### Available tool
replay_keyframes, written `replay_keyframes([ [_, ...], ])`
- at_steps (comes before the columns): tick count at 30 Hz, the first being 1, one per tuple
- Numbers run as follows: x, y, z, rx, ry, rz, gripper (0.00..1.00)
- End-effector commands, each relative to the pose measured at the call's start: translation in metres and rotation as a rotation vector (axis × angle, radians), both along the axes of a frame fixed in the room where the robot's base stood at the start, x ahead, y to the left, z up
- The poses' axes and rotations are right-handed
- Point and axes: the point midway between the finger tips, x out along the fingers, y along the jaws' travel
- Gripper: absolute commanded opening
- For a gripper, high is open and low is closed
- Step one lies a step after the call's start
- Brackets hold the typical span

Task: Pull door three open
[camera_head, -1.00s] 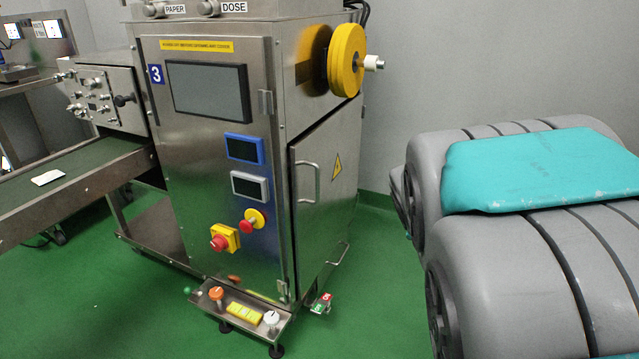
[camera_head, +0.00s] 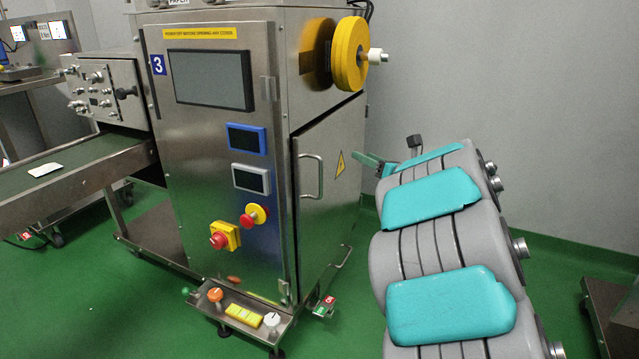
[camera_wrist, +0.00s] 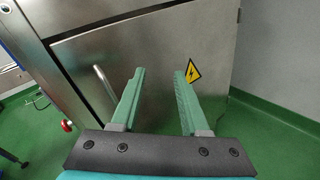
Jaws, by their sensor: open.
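The steel machine marked 3 (camera_head: 210,130) stands in the middle of the head view. On its right side is a metal door (camera_head: 335,170) with a yellow warning triangle and a vertical bar handle (camera_head: 312,176) near its front edge. The door looks shut. In the wrist view the door (camera_wrist: 150,60) fills the middle, and the handle (camera_wrist: 104,88) is just left of the left finger. My gripper (camera_wrist: 158,72) is open and empty, its green fingers pointing at the door. I cannot tell that it touches anything. In the head view the gripper tip (camera_head: 370,163) is right of the door.
A yellow reel (camera_head: 349,54) juts out above the door. A low shelf with knobs (camera_head: 240,312) sticks out at the machine's foot. A conveyor (camera_head: 75,175) runs off to the left. A steel stand (camera_head: 610,315) is at the lower right.

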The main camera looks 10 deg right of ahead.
Motion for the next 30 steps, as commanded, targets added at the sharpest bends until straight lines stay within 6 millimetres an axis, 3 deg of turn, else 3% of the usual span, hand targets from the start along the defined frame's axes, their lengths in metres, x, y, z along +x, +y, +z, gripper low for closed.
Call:
replay_keyframes([
  [1,-0.002,0.008,-0.017,-0.048,-0.025,0.074,0.45],
  [3,-0.007,0.024,-0.03,-0.113,-0.074,0.18,0.45],
  [9,-0.026,0.052,-0.048,-0.2,-0.184,0.373,0.45],
  [13,-0.029,0.059,-0.051,-0.216,-0.21,0.409,0.45],
  [30,0.022,0.108,-0.05,-0.215,-0.211,0.411,0.45],
])
